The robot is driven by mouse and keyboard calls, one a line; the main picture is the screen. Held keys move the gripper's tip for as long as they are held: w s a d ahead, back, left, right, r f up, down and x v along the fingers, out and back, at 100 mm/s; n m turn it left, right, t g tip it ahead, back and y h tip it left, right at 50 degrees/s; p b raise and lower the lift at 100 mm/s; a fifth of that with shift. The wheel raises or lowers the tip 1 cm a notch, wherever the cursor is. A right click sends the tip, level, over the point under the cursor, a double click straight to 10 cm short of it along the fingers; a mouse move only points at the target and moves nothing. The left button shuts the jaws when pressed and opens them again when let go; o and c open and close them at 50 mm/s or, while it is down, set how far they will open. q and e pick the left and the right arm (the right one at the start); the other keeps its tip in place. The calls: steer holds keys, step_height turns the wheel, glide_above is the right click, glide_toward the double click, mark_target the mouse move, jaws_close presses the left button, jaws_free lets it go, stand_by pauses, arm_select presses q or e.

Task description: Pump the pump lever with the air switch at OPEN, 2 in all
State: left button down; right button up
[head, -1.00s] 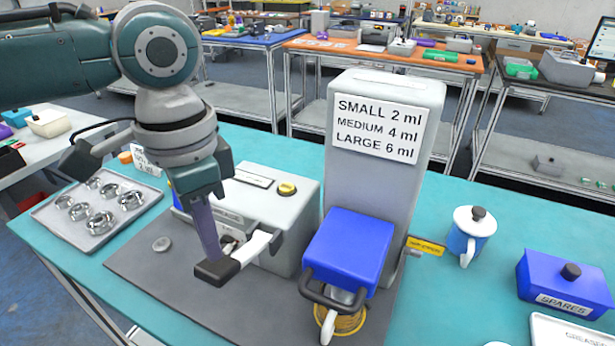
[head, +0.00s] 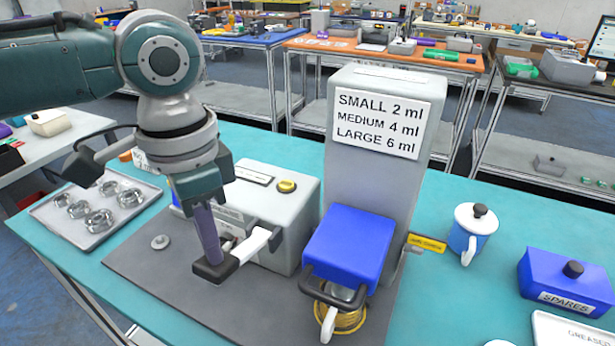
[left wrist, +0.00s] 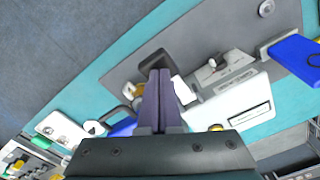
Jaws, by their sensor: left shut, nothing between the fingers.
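My left gripper (head: 213,262) is shut, its purple fingers together with nothing between them. The tips are at the black grip (head: 210,273) of a white lever (head: 247,246) on the grey box (head: 290,215); I cannot tell whether they press on it. In the left wrist view, the shut fingers (left wrist: 158,75) reach over the black grip (left wrist: 151,60). The lever's pivot is partly hidden. A yellow tag (head: 427,243), too small to read, sticks out beside the tall grey dispenser (head: 375,185); I cannot read an air switch setting. My right gripper is not in view.
The dispenser has a blue box (head: 349,245) with a black handle in front and a yellow coil below. A tray of metal rings (head: 75,232) lies left. A mug (head: 467,238) and blue SPARES box (head: 560,285) stand right. The dark mat's front left is mostly clear.

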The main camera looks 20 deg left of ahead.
arm_select(q)
steer(key=shift+f+b, duration=1.85)
steer(key=shift+f, duration=1.4)
steer(key=shift+r, duration=0.15)
step_height(320, 180, up, 8)
steer(key=p, duration=0.9)
steer(key=shift+f, duration=0.2)
